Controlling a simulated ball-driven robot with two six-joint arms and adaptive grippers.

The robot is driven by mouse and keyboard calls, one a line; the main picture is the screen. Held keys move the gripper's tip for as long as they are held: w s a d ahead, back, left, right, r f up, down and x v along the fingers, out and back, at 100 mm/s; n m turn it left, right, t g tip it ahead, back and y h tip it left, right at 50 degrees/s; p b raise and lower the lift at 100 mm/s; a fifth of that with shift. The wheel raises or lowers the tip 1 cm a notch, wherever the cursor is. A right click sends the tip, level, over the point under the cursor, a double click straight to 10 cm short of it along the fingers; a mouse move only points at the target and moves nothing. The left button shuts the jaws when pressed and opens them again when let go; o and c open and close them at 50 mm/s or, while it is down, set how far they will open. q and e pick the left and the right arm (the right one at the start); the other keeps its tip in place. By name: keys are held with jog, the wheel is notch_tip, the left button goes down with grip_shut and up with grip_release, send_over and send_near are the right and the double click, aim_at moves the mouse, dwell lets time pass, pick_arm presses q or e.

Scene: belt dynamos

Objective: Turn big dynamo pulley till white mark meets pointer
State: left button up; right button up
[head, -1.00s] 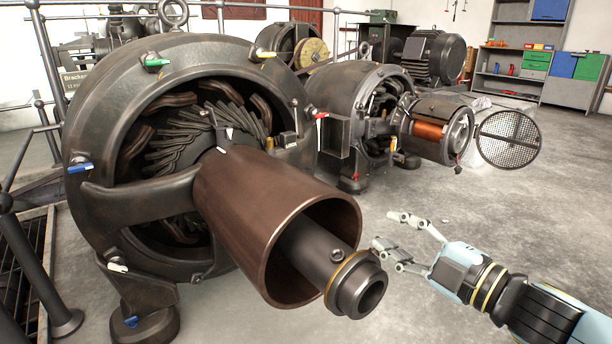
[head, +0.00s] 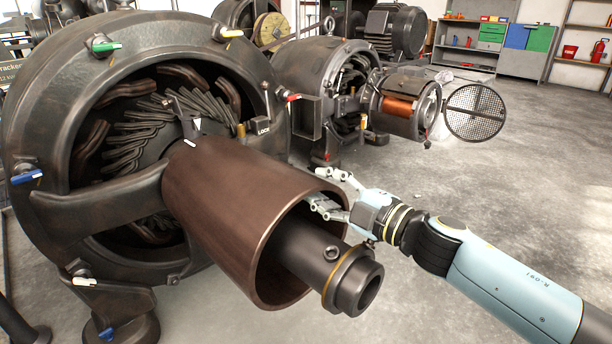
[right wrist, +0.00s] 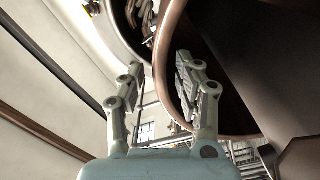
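The big brown pulley (head: 215,205) sticks out from the front of the large dark dynamo (head: 45,130), its open mouth toward me. A short white mark (head: 190,143) shows at its back edge, a little below and left of the dark pointer (head: 187,118); I cannot tell exactly how far apart they are. My right gripper (head: 328,188) is open at the pulley's right rim. In the right wrist view the rim (right wrist: 160,62) runs between the spread fingers (right wrist: 158,80), one outside and one over the mouth. Contact cannot be told. My left gripper is not in view.
A dark shaft end (head: 350,285) with a brass ring juts from the pulley mouth, close below my right gripper. A smaller dynamo (head: 315,70) with a copper-wound part and a round mesh guard (head: 475,112) stands behind. The floor at right is clear.

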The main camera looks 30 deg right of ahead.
aim_at(307, 177)
jog(key=shift+x, duration=2.3)
jog(key=shift+c, duration=0.4)
grip_shut()
jog(key=shift+d, duration=0.1)
